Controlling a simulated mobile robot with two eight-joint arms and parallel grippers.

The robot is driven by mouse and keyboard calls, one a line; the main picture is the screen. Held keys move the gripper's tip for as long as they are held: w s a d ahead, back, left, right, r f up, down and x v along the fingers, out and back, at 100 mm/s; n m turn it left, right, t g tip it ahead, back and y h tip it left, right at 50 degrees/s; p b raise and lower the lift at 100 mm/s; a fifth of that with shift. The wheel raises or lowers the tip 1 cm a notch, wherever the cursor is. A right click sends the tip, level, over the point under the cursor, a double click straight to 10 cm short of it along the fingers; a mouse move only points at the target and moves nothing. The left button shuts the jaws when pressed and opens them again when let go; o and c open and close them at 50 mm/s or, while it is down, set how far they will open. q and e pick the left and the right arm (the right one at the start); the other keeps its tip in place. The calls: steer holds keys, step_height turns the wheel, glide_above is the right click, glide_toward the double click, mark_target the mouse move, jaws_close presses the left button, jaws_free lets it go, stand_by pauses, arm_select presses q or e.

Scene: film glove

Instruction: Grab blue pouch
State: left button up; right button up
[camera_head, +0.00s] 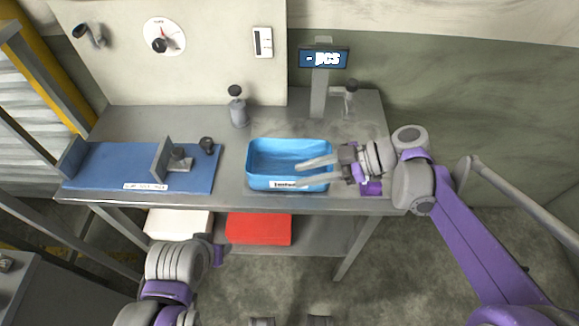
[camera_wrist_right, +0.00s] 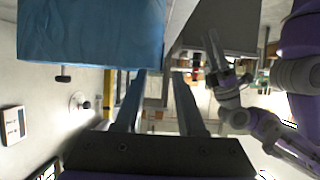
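I cannot make out a separate blue pouch. A blue open bin (camera_head: 262,181) with a white label stands at the bench's front edge in the head view. My right gripper (camera_head: 298,175) reaches over the bin's right side from the right, its two fingers apart and nothing visible between them. In the right wrist view its fingers (camera_wrist_right: 158,85) are also apart, with a large blue surface (camera_wrist_right: 90,35), which I cannot identify for sure, close by. My left arm is at the lower left in the head view, its fingers hidden; the left gripper (camera_wrist_right: 222,62) seems open in the wrist view.
A blue mat (camera_head: 105,170) with a grey fixture (camera_head: 163,160) lies on the bench's left. A grey post with a display (camera_head: 324,58) stands behind the bin. A red bin (camera_head: 258,229) and a white one (camera_head: 178,223) sit below the bench top.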

mark_target(289, 177)
steer(key=x, duration=0.5)
steer(key=shift+w+d, duration=0.1)
steer(key=shift+w, duration=0.1)
jaws_close()
